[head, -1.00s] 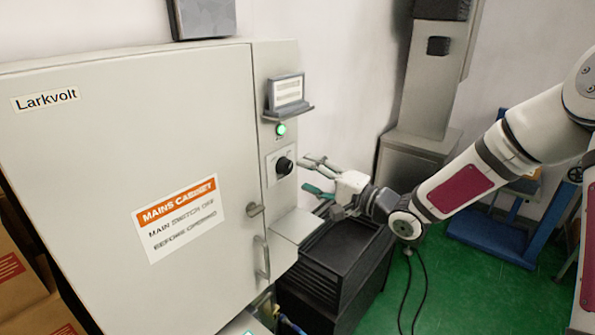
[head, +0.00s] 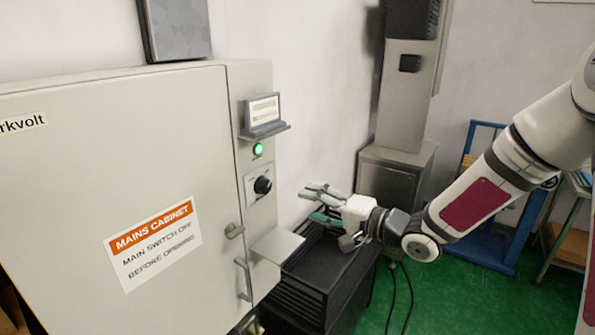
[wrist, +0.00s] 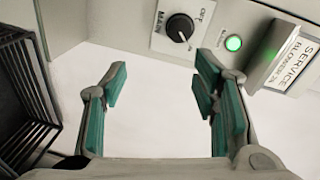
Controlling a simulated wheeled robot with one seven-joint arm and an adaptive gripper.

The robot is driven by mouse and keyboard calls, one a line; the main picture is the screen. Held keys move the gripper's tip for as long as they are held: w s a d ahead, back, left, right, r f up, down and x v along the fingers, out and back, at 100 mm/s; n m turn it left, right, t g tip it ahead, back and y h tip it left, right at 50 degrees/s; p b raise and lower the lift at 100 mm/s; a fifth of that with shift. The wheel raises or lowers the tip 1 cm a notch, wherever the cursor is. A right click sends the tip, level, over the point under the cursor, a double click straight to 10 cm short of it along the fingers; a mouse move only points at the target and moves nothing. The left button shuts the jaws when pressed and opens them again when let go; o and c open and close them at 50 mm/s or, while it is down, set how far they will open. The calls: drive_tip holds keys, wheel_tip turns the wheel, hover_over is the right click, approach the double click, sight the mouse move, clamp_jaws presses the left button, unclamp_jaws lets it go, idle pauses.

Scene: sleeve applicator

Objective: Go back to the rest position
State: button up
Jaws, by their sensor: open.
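My gripper (head: 322,205) is open and empty in the head view, to the right of the mains cabinet (head: 95,110) and above the black rack. Its green-padded fingers also show spread apart in the wrist view (wrist: 160,100), with only pale wall between them. The black main switch knob (head: 262,185) is on the cabinet's side panel, apart from the fingertips. In the wrist view the knob (wrist: 179,28) lies beyond the fingers, by the lit green lamp (wrist: 233,43).
A black rack (head: 325,275) stands below my gripper. A small shelf (head: 277,246) juts from the cabinet. A grey column machine (head: 400,130) and a blue frame (head: 480,245) stand behind my arm. Green floor is open at lower right.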

drive_tip(key=s+d+r+n+g+h+b, duration=0.1)
drive_tip(key=s+d+r+n+h, duration=0.2)
drive_tip(key=d+h, duration=0.4)
drive_tip(key=s+d+r+h, duration=0.3)
drive_tip(key=s+d+h, duration=0.2)
drive_tip(key=d+h, duration=0.15)
drive_tip(key=s+a+r+n+g, duration=0.1)
drive_tip(key=s+g, duration=0.1)
drive_tip(key=s, duration=0.8)
drive_tip(key=s+a+n+g+y, duration=0.1)
drive_tip(key=s+g, duration=0.1)
drive_tip(key=s, duration=0.9)
drive_tip(key=shift+s+r+n+g+b, duration=0.25)
drive_tip(key=shift+r+n+g+b, duration=0.05)
drive_tip(key=shift+r+n+b, duration=0.1)
